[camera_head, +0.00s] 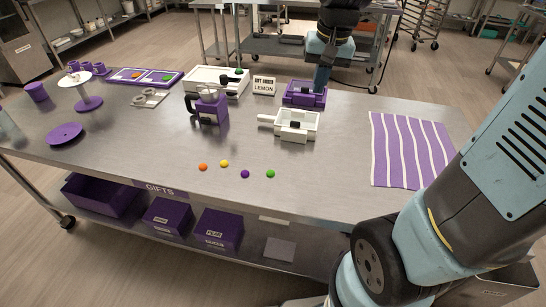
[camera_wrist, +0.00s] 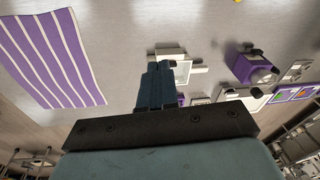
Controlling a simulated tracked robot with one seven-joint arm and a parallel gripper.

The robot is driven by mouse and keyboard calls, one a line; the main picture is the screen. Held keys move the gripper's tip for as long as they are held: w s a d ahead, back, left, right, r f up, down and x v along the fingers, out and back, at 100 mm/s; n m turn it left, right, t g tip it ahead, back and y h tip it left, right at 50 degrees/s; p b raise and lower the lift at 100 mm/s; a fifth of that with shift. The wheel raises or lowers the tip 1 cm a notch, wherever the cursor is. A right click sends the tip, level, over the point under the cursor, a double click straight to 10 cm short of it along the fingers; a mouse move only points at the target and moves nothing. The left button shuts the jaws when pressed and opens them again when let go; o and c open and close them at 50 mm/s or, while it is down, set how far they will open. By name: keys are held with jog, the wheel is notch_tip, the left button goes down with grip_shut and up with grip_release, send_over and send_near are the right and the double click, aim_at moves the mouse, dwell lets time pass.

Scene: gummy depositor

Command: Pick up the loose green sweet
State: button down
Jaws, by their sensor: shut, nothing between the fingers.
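The loose green sweet (camera_head: 270,173) lies on the steel table (camera_head: 330,165) near its front edge, at the right end of a short row with a purple sweet (camera_head: 245,174), a yellow sweet (camera_head: 224,163) and an orange sweet (camera_head: 203,167). My gripper (camera_head: 319,90) is shut and empty, pointing down over the purple open box toward the back of the table, well away from the green sweet. In the wrist view my closed fingers (camera_wrist: 157,66) show with nothing between them. The green sweet does not show there; a small yellow spot sits at the top edge.
A white handled tray (camera_head: 297,125) stands between my gripper and the sweets. The purple box (camera_head: 304,94), a LEMON sign (camera_head: 264,85) and a purple depositor (camera_head: 209,108) stand nearby. A striped cloth (camera_head: 410,150) lies right. The table around the green sweet is clear.

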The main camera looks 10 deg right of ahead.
jog(key=w+a+f+m+g, duration=0.1)
jog(key=w+a+f+g, duration=0.1)
jog(key=w+a+f, duration=0.35)
jog(key=m+g, duration=0.1)
jog(key=g, duration=0.1)
send_near(272, 169)
jog(key=w+d+r, duration=0.2)
jog(key=w+r, duration=0.1)
jog(key=w, duration=0.2)
jog(key=x, duration=1)
jog(key=shift+s+a+r, duration=0.1)
jog(key=shift+s+a, duration=0.05)
jog(key=shift+s+a+r, duration=0.1)
jog(key=shift+s+a, duration=0.15)
jog(key=shift+s, duration=0.35)
jog(key=shift+s+a+r, duration=0.1)
jog(key=shift+s+a, duration=0.1)
jog(key=shift+s, duration=0.35)
jog(key=shift+s+a+f, duration=0.1)
jog(key=shift+s+a, duration=0.15)
jog(key=shift+s, duration=0.45)
